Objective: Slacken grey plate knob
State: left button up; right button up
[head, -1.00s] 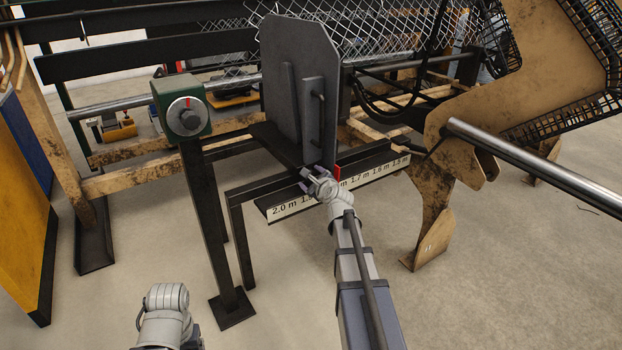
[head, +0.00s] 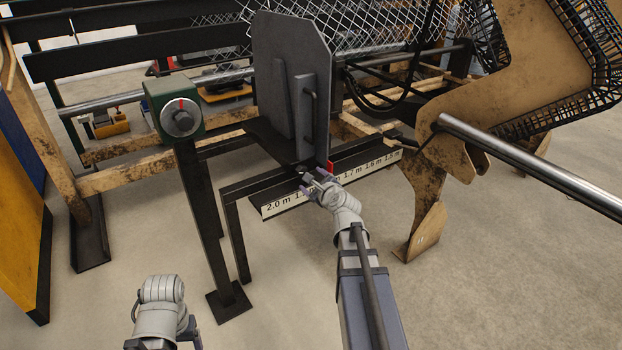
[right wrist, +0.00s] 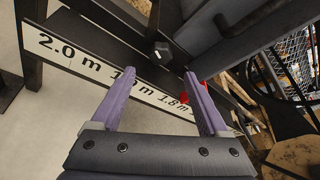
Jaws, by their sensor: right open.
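The tall grey plate (head: 278,65) stands upright on a dark carriage over the scale rail. A small dark knob (right wrist: 161,50) shows in the right wrist view on the carriage beside the rail; in the head view it is hard to make out near my fingers. My right gripper (head: 314,179) is open at the foot of the plate. Its two purple fingers (right wrist: 160,80) are spread and empty in the right wrist view, with the knob just beyond and between their tips, apart from them. Part of my left arm shows at the lower left; its fingers are not clear.
The scale strip (head: 283,205) runs along the rail, with a red pointer (head: 330,167) beside my right gripper. A green box with a round dial (head: 180,121) stands on a post at left. A steel bar (head: 530,163) juts in from the right. The front floor is clear.

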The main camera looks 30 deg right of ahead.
aim_at(302, 171)
jog(key=w+d+f+m+y, duration=0.1)
jog(key=w+f+m+y, duration=0.1)
jog(key=w+m, duration=0.3)
jog(key=shift+w+d+f+g+y+b, duration=0.2)
jog(key=shift+w+g+y+b, duration=0.3)
jog(key=shift+w, duration=0.7)
grip_shut()
dwell(0.3)
